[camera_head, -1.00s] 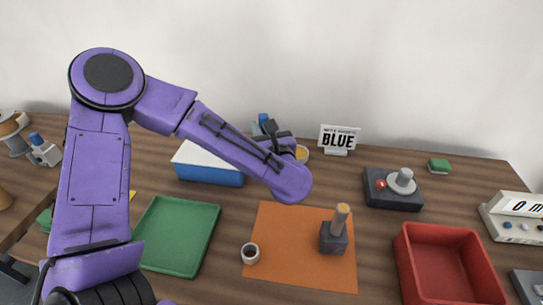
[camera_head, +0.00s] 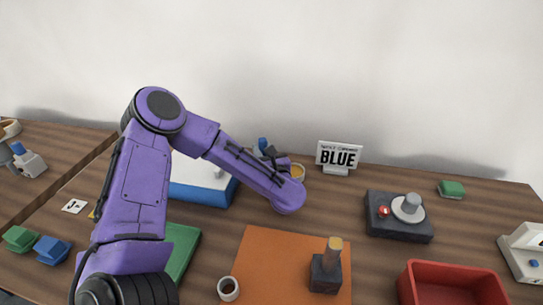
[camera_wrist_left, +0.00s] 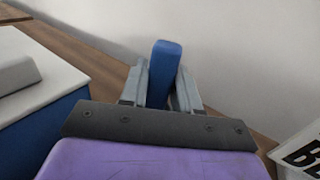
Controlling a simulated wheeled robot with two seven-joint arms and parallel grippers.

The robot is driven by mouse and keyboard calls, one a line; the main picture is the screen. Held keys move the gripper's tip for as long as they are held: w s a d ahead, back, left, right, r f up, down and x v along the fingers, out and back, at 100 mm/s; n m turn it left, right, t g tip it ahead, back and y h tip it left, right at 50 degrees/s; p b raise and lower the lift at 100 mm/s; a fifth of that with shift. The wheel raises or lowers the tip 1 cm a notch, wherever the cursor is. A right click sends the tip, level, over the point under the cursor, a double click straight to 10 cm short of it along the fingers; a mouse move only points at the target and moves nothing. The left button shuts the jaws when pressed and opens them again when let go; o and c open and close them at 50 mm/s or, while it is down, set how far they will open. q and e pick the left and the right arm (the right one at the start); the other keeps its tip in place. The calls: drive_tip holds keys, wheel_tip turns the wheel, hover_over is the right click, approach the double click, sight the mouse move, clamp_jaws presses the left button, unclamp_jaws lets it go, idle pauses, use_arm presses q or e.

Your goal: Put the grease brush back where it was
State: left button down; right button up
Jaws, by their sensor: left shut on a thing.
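The grease brush shows as a blue handle (camera_wrist_left: 164,70) standing between the fingers in the left wrist view. My left gripper (camera_wrist_left: 160,88) is shut on it. In the head view the handle's blue top (camera_head: 262,143) shows above my left gripper (camera_head: 266,152), behind my purple forearm. The brush's lower end is hidden. A small pot with yellow contents (camera_head: 298,171) stands just right of the gripper, partly behind the forearm. I cannot tell whether the brush touches it. My right gripper is not in view.
A blue box with a white top (camera_head: 205,194) is left of the gripper. A sign reading BLUE (camera_head: 339,157) stands right of the pot. An orange mat (camera_head: 270,255) holds a dark block with a peg (camera_head: 326,272) and a small cup (camera_head: 228,288). A red tray (camera_head: 450,273) is front right.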

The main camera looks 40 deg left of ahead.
use_arm(q)
drive_tip(key=shift+w+f, duration=0.15)
drive_tip(key=shift+f, duration=0.3)
drive_tip(key=shift+s+r, duration=0.3)
drive_tip(key=shift+s, duration=0.05)
drive_tip(key=shift+f, duration=0.3)
drive_tip(key=c, duration=0.8)
unclamp_jaws()
drive_tip(key=shift+w, duration=0.15)
drive_tip(key=shift+r, duration=0.25)
drive_tip(key=shift+d, duration=0.25)
drive_tip(key=b+v, duration=0.2)
drive_tip(key=v, duration=0.4)
drive_tip(key=shift+s+d, duration=0.4)
drive_tip(key=shift+d, duration=0.05)
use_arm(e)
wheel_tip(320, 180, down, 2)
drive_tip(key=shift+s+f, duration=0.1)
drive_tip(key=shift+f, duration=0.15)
